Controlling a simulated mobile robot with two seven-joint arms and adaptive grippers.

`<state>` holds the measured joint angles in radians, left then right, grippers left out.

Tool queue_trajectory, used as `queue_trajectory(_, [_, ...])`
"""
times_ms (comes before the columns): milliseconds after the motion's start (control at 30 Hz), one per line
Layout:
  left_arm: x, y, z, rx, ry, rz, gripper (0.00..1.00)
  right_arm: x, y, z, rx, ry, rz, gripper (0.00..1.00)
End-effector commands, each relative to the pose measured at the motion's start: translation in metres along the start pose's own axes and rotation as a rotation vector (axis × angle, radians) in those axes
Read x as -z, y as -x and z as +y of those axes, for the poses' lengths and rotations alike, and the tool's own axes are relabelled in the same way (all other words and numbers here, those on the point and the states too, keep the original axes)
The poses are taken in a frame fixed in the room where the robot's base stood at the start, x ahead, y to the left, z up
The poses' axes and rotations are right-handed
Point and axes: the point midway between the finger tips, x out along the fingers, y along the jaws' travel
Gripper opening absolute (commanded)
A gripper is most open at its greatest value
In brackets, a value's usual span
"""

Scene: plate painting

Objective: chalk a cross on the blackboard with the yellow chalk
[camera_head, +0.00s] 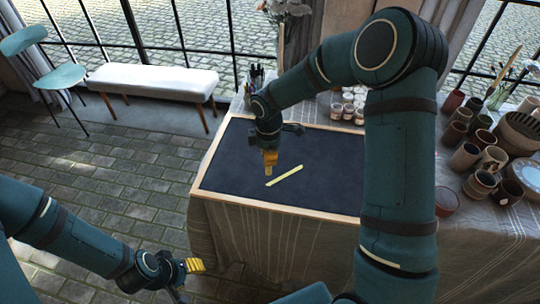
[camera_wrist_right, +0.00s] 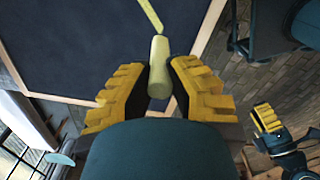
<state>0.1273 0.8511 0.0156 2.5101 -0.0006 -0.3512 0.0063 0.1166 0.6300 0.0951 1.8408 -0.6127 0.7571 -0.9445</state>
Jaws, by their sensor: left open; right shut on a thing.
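The blackboard (camera_head: 228,165) lies flat in a light wooden frame on the cloth-covered table; its dark surface also fills much of the right wrist view (camera_wrist_right: 75,45). One straight yellow chalk stroke (camera_head: 285,176) runs diagonally across it, and its end shows in the right wrist view (camera_wrist_right: 150,14). My right gripper (camera_head: 270,163) is over the board, shut on the yellow chalk (camera_wrist_right: 159,68), whose tip points at the board close to the stroke's end. I cannot tell whether the tip touches. My left gripper (camera_head: 194,266) is open and empty, low in front of the table.
Terracotta cups and pots (camera_head: 465,157) crowd the table right of the board, with a plate (camera_head: 529,177) at the edge. Small jars (camera_head: 348,103) and a pen holder (camera_head: 257,77) stand behind the board. A white bench (camera_head: 150,80) and a teal chair (camera_head: 60,76) stand by the window.

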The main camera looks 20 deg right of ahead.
Motion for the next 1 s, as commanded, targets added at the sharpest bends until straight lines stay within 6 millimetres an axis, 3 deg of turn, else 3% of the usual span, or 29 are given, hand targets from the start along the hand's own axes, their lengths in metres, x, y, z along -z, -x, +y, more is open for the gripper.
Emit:
queue_trajectory(400, [0.005, 0.012, 0.004, 0.001, 0.003, 0.012, 0.47, 0.006, 0.019, -0.001, 0.000, -0.002, 0.000, 0.00])
queue_trajectory(1000, [0.006, 0.011, 0.004, 0.001, 0.004, 0.013, 0.47, 0.006, 0.019, -0.001, 0.000, -0.002, 0.000, 0.00])
